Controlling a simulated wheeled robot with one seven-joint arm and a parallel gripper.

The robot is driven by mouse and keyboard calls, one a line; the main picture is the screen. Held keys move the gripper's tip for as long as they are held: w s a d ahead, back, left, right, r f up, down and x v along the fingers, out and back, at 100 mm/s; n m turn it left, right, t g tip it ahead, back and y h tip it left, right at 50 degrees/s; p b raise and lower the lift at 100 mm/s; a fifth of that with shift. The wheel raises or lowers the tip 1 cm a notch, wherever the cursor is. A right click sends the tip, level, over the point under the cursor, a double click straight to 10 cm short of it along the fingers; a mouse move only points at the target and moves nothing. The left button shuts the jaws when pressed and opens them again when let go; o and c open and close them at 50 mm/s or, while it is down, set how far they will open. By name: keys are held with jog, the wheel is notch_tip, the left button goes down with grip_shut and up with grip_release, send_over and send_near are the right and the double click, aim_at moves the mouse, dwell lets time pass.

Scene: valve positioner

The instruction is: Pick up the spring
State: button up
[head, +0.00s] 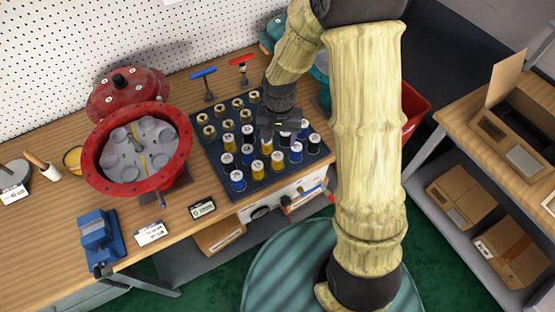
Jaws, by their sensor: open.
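A dark rack (203,165) on the wooden bench holds several small upright parts in rows. Brass-coloured ring-like parts (203,119) stand toward the back. Yellow-, blue- and black-bodied cylinders with pale tops, possibly springs (257,167), stand toward the front. I cannot tell which one is the task's spring. My gripper (281,124) is open over the right middle part of the rack, and hides some of the parts under it. I cannot tell whether it touches any part.
A red round housing (172,186) with a grey inside stands left of the rack, its red lid raised behind. A blue vise (97,238) sits at the front edge. Blue-handled (203,73) and red-handled (242,60) tools stand behind the rack. A red bin (414,110) is at right.

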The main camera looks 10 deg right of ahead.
aim_at(277, 156)
notch_tip(277, 156, down, 7)
jog(key=shift+f+p, duration=0.1)
jog(key=shift+p, duration=0.2)
jog(key=shift+f, duration=0.1)
jog(key=shift+a+f+p, duration=0.15)
jog(key=shift+f+p, duration=0.2)
jog(key=shift+f, duration=0.9)
jog(key=shift+a+f+p, duration=0.1)
jog(key=shift+f+p, duration=0.25)
jog(key=shift+f, duration=0.85)
jog(key=c, duration=1.1)
